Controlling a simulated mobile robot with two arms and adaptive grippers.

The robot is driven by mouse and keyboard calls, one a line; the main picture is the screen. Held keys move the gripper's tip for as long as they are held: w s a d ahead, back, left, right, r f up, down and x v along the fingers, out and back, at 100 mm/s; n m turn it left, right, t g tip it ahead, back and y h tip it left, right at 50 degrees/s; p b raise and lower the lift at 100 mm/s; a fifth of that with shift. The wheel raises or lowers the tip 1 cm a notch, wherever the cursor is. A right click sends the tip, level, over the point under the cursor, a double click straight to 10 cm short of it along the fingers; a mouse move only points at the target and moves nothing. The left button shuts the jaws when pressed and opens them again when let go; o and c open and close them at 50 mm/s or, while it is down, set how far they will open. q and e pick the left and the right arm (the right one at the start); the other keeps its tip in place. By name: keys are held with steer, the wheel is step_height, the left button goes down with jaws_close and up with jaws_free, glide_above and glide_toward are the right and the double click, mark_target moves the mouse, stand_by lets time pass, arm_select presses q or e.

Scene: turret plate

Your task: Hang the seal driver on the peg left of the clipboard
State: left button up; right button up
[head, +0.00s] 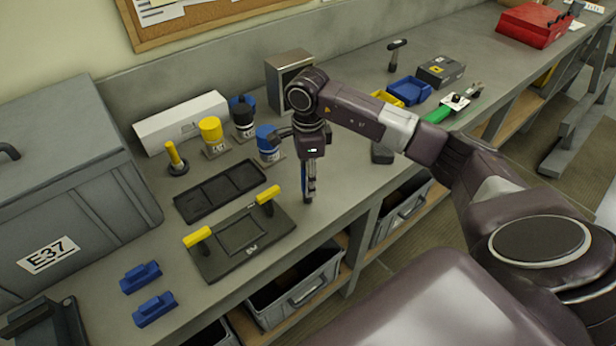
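My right gripper (308,188) reaches down from its arm over the middle of the bench, just right of the black plate with yellow handles. It is seen edge-on, so its opening is unclear. A narrow blue patch shows along its fingers; I cannot tell if it is a held thing. A yellow-handled tool with a round black base (176,160) stands upright at the back left, apart from the gripper; it may be the seal driver, but I cannot be sure. I cannot make out a clipboard or peg. My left gripper is not in view.
A grey case (75,190) fills the left. The black plate (240,243), a black tray (221,190), blue blocks (141,277) and labelled cylinders (211,131) occupy the bench. A metal box (290,80) stands behind my wrist. A corkboard (200,22) hangs above.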

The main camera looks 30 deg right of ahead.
steer(key=shift+r+p, duration=0.1)
steer(key=shift+p, duration=0.2)
steer(key=shift+w+r, duration=0.1)
steer(key=shift+r, duration=0.05)
steer(key=r+b, duration=0.1)
steer(key=r, duration=0.1)
steer(key=r+b, duration=0.1)
steer(key=r, duration=0.1)
steer(key=r+b, duration=0.2)
steer(key=shift+s+a+r, duration=0.1)
steer(key=shift+s+r, duration=0.1)
steer(key=shift+s, duration=0.05)
steer(key=shift+s+r, duration=0.1)
steer(key=shift+r, duration=0.4)
